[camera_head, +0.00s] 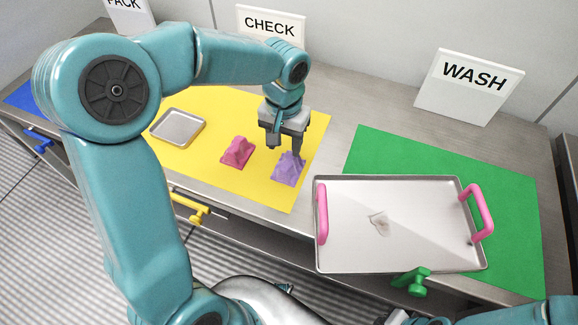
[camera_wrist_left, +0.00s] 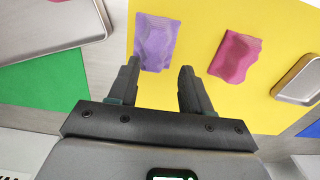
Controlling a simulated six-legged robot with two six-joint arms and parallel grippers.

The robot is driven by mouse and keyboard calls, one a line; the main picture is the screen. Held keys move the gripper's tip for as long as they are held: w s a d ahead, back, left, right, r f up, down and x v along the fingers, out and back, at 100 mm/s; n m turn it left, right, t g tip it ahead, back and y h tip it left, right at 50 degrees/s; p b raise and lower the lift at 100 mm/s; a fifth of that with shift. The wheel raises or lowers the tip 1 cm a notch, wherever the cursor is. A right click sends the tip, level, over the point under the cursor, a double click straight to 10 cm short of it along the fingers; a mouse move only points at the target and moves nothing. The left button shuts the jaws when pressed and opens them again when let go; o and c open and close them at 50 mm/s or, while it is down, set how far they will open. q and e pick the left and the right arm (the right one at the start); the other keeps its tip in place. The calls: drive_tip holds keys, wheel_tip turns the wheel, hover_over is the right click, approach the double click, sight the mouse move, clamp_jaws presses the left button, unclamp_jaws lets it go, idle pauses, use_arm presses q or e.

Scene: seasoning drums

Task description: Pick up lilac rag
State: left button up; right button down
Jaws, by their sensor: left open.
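The lilac rag (camera_head: 287,168) lies crumpled on the yellow mat, near the mat's right edge. It also shows in the left wrist view (camera_wrist_left: 157,41), just beyond the fingertips and towards the left finger in the picture. My left gripper (camera_head: 285,150) is open and empty, pointing down over the lilac rag; one finger hides a small part of the rag in the head view. In the left wrist view the two fingers (camera_wrist_left: 158,72) stand apart with yellow mat between them. My right gripper cannot be made out in these frames.
A pink rag (camera_head: 238,152) lies left of the lilac one on the yellow mat (camera_head: 215,105). A small metal tray (camera_head: 177,127) stands further left. A large tray with pink handles (camera_head: 395,252) sits at right, partly on the green mat (camera_head: 400,155). WASH and CHECK signs stand behind.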

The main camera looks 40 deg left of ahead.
sight(288, 160)
use_arm(q)
drive_tip(key=f, duration=0.4)
drive_tip(key=d+f, duration=0.1)
drive_tip(key=f, duration=0.1)
drive_tip(key=shift+w+f, duration=0.1)
drive_tip(key=shift+f, duration=0.15)
clamp_jaws()
